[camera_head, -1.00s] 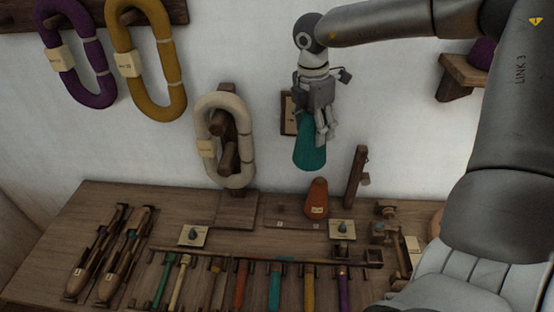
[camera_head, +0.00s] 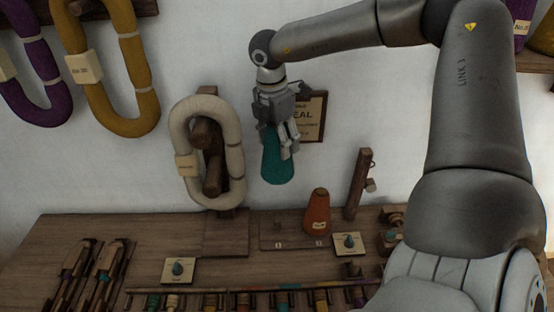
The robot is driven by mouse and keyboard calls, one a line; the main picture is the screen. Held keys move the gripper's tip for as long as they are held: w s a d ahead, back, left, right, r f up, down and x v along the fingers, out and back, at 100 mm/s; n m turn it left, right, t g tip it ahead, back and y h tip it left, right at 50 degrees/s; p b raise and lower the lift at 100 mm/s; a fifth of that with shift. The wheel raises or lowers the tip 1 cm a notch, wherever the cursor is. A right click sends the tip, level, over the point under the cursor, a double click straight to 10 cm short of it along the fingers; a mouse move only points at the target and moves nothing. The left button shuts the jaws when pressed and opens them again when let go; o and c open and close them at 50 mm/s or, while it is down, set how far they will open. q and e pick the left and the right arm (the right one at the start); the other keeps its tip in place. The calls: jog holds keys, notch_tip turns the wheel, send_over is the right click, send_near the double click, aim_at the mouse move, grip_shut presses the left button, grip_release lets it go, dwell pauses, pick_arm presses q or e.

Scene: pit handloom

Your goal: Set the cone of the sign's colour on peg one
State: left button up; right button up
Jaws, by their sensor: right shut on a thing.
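A teal cone (camera_head: 277,165) hangs in my right gripper (camera_head: 279,143), which is shut on its upper part. It is held in the air in front of the wall, above the peg board (camera_head: 262,230), whose labels read 1 and 2. An orange-red cone (camera_head: 317,212) stands upright at the board's label 2. No cone stands at label 1; a peg there is hard to make out. The sign (camera_head: 315,116) on the wall is partly hidden by my gripper; the letters "EAL" show. My left gripper is out of view.
A cream skein (camera_head: 186,150) hangs on a wooden stand left of the held cone. A wooden post (camera_head: 358,185) rises at the right. Small cards (camera_head: 179,270) and a rack of coloured spools (camera_head: 240,290) lie in front. Yellow (camera_head: 104,70) and purple skeins hang upper left.

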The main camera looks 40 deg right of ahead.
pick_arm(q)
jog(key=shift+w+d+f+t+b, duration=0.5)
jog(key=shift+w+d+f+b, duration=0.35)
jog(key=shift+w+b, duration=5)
pick_arm(e)
notch_tip(320, 180, down, 22)
jog(key=b, duration=0.6)
pick_arm(q)
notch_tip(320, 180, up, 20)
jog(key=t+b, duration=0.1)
jog(key=shift+b, duration=0.3)
pick_arm(e)
jog(key=shift+f, duration=0.6)
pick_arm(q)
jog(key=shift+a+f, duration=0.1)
pick_arm(e)
jog(key=o, duration=1.6)
jog(key=shift+c, duration=0.2)
